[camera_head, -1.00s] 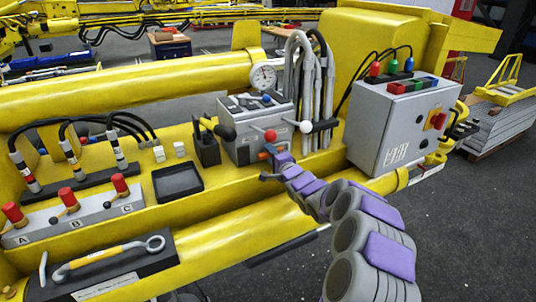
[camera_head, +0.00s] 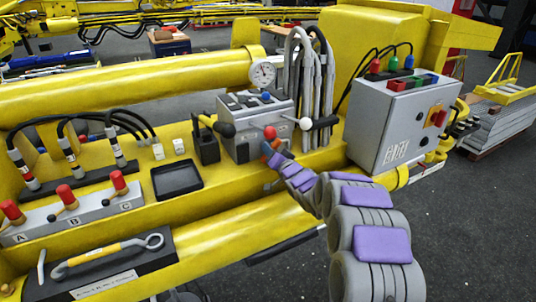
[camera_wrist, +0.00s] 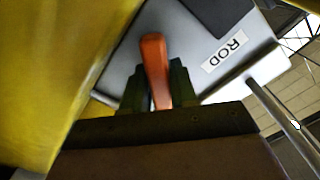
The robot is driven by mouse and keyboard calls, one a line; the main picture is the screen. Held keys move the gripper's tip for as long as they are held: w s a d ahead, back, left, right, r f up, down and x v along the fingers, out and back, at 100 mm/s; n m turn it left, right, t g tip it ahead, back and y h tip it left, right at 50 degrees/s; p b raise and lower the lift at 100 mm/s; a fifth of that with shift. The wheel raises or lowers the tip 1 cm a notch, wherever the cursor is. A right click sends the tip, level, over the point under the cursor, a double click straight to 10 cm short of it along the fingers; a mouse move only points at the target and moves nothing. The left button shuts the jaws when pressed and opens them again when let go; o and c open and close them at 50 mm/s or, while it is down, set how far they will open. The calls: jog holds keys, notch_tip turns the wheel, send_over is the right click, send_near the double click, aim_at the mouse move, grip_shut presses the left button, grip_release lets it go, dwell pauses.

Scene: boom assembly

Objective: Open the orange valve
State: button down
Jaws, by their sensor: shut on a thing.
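The orange valve handle (camera_wrist: 155,62) stands between the two dark fingers of my gripper (camera_wrist: 158,88) in the wrist view, with its rounded end sticking out past them. My gripper is shut on it. In the head view my gripper (camera_head: 272,152) is at the lower front of the grey control box (camera_head: 245,147). Only a small bit of orange shows there, and my arm hides most of the handle. The grey box face with a "ROD" label (camera_wrist: 225,50) fills the middle of the wrist view.
A red-knobbed lever (camera_head: 270,132) and a white-knobbed lever (camera_head: 304,124) are just above my gripper. A pressure gauge (camera_head: 263,74) stands behind. A grey electrical box (camera_head: 400,125) is to the right. Yellow boom structure (camera_wrist: 60,80) is close on the left in the wrist view.

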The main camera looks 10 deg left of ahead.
jog(key=n, duration=0.1)
jog(key=n+b, duration=0.1)
jog(key=n, duration=0.1)
jog(key=n+b, duration=0.1)
jog(key=n, duration=0.1)
jog(key=shift+d+f, duration=0.2)
jog(key=shift+d, duration=0.05)
jog(key=shift+r+n+b, duration=0.2)
jog(key=shift+n+b, duration=0.7)
jog(key=shift+n, duration=0.6)
jog(key=shift+a+r, duration=0.1)
jog(key=c, duration=1)
grip_release()
jog(key=v, duration=1.7)
